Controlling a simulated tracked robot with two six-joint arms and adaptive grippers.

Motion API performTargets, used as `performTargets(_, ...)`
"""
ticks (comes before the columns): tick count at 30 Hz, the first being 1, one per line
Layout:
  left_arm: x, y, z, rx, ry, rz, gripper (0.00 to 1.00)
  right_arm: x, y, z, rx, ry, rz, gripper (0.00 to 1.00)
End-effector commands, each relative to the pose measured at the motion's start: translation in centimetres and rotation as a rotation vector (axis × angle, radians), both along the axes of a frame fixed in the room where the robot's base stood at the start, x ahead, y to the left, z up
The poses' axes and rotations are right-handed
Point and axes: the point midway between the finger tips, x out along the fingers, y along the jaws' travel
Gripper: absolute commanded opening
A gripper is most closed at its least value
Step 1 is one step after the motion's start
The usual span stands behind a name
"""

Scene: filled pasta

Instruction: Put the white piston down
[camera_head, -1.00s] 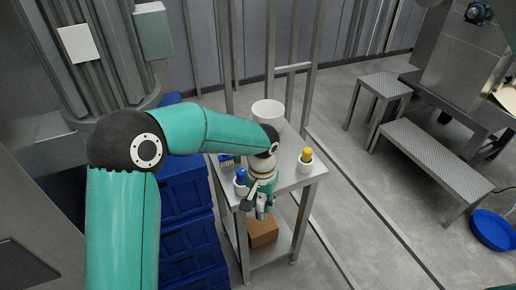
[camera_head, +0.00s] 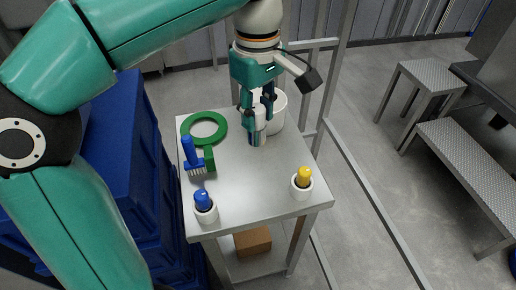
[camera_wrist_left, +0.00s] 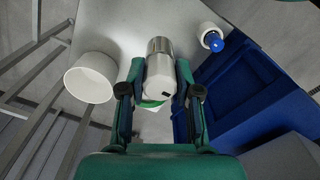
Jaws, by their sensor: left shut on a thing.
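The white piston (camera_head: 257,130) is a white cylinder with a metallic end, held roughly upright over the back part of the metal table (camera_head: 250,190). My left gripper (camera_head: 258,108) is shut on it from above. In the left wrist view the piston (camera_wrist_left: 160,72) lies between the fingers of the left gripper (camera_wrist_left: 158,88), its metal end pointing away from the palm. I cannot tell whether its lower end touches the tabletop. My right gripper is not in view.
A white bucket (camera_head: 278,112) stands close behind the piston. Blue crates (camera_head: 130,150) are at left. The table's middle is clear.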

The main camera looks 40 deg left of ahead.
Motion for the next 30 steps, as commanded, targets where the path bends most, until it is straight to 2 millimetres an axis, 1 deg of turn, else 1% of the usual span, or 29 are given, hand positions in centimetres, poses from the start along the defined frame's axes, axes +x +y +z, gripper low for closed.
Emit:
performTargets(2,-0.4,0.3,-0.7,-0.002,0.002,0.02,0.0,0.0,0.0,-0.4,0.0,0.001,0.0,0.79)
performTargets(5,-0.5,0.4,-2.5,-0.001,0.005,0.027,0.0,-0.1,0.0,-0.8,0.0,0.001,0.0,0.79)
performTargets(15,-0.4,0.3,-11.4,-0.002,0.006,0.022,0.0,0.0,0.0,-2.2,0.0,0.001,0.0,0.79)
performTargets(18,-0.3,0.1,-13.4,-0.002,0.004,0.019,0.0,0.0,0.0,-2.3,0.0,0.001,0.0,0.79)
performTargets(21,-0.3,0.1,-14.7,-0.001,0.003,0.017,0.0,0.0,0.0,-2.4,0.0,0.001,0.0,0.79)
performTargets(26,-0.2,0.0,-15.7,-0.001,0.002,0.015,0.0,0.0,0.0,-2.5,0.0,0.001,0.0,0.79)
performTargets(30,-0.2,0.0,-17.5,-0.001,0.004,0.014,0.0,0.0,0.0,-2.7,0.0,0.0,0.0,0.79)
